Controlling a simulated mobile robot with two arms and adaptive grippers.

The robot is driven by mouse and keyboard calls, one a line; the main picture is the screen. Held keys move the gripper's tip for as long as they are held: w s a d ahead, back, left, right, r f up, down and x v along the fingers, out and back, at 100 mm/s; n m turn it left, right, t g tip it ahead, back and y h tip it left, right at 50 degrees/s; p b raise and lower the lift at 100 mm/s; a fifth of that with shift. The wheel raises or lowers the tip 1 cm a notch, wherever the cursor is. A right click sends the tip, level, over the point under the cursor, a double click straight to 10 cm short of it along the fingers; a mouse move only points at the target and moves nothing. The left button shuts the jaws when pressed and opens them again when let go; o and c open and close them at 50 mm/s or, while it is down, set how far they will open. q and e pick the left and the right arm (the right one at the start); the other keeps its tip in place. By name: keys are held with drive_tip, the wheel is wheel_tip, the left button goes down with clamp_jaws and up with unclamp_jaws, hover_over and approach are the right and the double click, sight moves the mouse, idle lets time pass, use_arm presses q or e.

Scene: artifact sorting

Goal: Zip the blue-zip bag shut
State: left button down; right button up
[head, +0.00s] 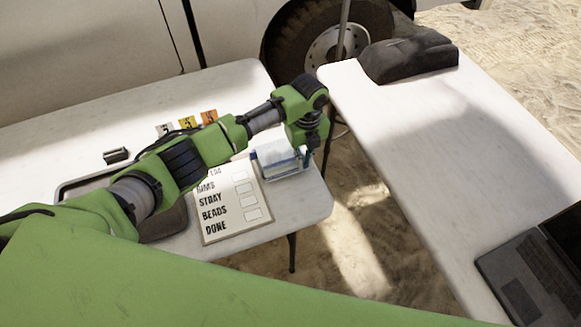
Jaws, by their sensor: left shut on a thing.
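The blue-zip bag (277,155) lies near the right end of the left white table. It looks pale and clear, with blue along its edge. My left arm reaches across the table, and my left gripper (308,150) is at the bag's right end, pointing down. It is shut on the bag there; the fingertips are small and partly hidden, so I cannot tell whether it holds the zip's slider or the edge. How far the zip is closed is too small to see. My right gripper is not in view.
A checklist board (232,215) lies beside the bag. Numbered cards (187,123) stand behind my arm, and a small dark object (115,155) lies to the left. A gap separates the right table (440,130), which holds a dark lump (408,58) and a laptop (525,275).

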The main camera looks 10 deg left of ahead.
use_arm(q)
drive_tip(key=c, duration=2.1)
unclamp_jaws()
drive_tip(key=shift+c, duration=0.2)
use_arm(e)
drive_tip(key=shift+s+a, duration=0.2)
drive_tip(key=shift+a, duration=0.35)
use_arm(q)
drive_tip(key=shift+r, duration=0.1)
drive_tip(key=shift+w+d+r, duration=0.1)
drive_tip(key=shift+r, duration=0.25)
wheel_tip(320, 180, up, 11)
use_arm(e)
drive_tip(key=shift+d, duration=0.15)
